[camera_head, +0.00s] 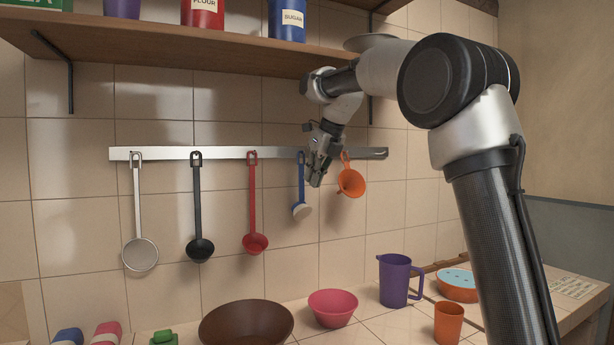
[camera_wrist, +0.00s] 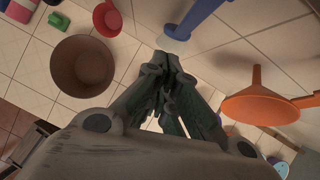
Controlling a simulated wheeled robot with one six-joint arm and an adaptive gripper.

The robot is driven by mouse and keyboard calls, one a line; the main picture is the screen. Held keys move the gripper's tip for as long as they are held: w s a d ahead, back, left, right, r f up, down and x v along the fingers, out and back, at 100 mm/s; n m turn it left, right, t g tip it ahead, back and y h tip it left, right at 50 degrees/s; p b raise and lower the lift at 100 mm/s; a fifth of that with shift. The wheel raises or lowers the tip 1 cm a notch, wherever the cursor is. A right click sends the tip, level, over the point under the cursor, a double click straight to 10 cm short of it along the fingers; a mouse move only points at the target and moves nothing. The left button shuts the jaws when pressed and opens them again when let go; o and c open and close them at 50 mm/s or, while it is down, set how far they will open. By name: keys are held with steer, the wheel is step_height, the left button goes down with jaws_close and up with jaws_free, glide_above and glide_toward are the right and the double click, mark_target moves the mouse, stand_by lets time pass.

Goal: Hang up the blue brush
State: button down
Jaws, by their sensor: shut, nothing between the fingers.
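The blue brush (camera_head: 301,188) hangs from the metal rail (camera_head: 230,153) on the tiled wall, bristle end down, between the red ladle and the orange funnel. Its upper end is close to my gripper, and the hook contact there is too small to make out. My gripper (camera_head: 317,176) is shut and empty, just right of the brush handle and in front of the rail. In the wrist view my gripper's fingertips (camera_wrist: 168,62) are together, and the blue brush (camera_wrist: 197,17) lies beyond them at the top, apart from them.
A strainer (camera_head: 140,252), a black ladle (camera_head: 199,248) and a red ladle (camera_head: 254,241) hang to the left; an orange funnel (camera_head: 351,182) hangs close right. A shelf (camera_head: 180,47) with canisters is above. Bowls, a purple jug (camera_head: 394,281) and an orange cup (camera_head: 448,323) stand below.

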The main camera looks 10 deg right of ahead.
steer(key=shift+w+a, duration=0.2)
steer(key=shift+w, duration=0.75)
steer(key=shift+w+a, duration=0.15)
steer(key=shift+w, duration=0.75)
steer(key=shift+w+a, duration=0.2)
steer(key=shift+w, duration=0.75)
steer(key=shift+s+d, duration=0.15)
steer(key=shift+s, duration=0.65)
steer(key=shift+s+d, duration=0.15)
steer(key=shift+s, duration=0.65)
stand_by(2.2)
steer(key=shift+s+d, duration=0.25)
steer(key=shift+s, duration=0.95)
steer(key=shift+s+d, duration=0.25)
steer(key=shift+s, duration=0.9)
